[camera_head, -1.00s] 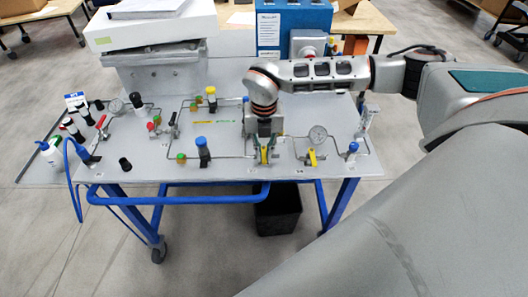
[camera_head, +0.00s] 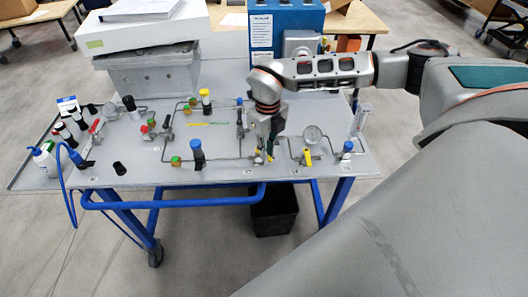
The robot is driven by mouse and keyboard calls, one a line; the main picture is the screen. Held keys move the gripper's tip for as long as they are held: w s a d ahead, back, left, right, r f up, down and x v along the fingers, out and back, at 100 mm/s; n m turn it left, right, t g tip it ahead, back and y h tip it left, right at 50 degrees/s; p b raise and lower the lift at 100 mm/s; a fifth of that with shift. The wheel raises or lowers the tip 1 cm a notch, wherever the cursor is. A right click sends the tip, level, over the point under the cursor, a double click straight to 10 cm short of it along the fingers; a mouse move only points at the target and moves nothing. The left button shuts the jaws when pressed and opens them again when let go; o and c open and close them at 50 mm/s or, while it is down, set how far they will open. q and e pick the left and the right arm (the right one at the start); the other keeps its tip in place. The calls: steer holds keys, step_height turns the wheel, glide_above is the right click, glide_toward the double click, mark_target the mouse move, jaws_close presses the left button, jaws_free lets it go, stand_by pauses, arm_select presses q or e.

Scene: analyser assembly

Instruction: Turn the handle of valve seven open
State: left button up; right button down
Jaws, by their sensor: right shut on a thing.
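My right gripper (camera_head: 268,149) points down at the front middle of the grey panel table (camera_head: 225,175). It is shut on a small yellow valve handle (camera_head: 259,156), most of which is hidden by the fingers. The number labels on the panel's front edge are too small to read, so I cannot tell which one marks valve seven. My left gripper is not in view.
Thin metal pipes link several valves, including blue-capped (camera_head: 198,153) and yellow-capped (camera_head: 206,101) ones. A blue box (camera_head: 285,25) stands behind my right arm. Bottles and a blue hose (camera_head: 66,180) are at the left. A black bin (camera_head: 274,212) is under the table.

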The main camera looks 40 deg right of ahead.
steer(key=n, duration=0.2)
steer(key=d+n, duration=0.1)
steer(key=w+n, duration=0.1)
steer(key=n, duration=0.1)
steer(key=shift+d+r+n, duration=0.1)
steer(key=shift+d+n, duration=0.2)
steer(key=shift+d, duration=0.1)
steer(key=shift+w+d+n, duration=0.2)
steer(key=shift+n, duration=0.55)
steer(key=shift+w+d+n, duration=0.15)
steer(key=shift+n, duration=0.65)
steer(key=shift+w+d+n, duration=0.2)
steer(key=shift+n, duration=0.55)
steer(key=c, duration=2.1)
jaws_free()
step_height(320, 180, up, 12)
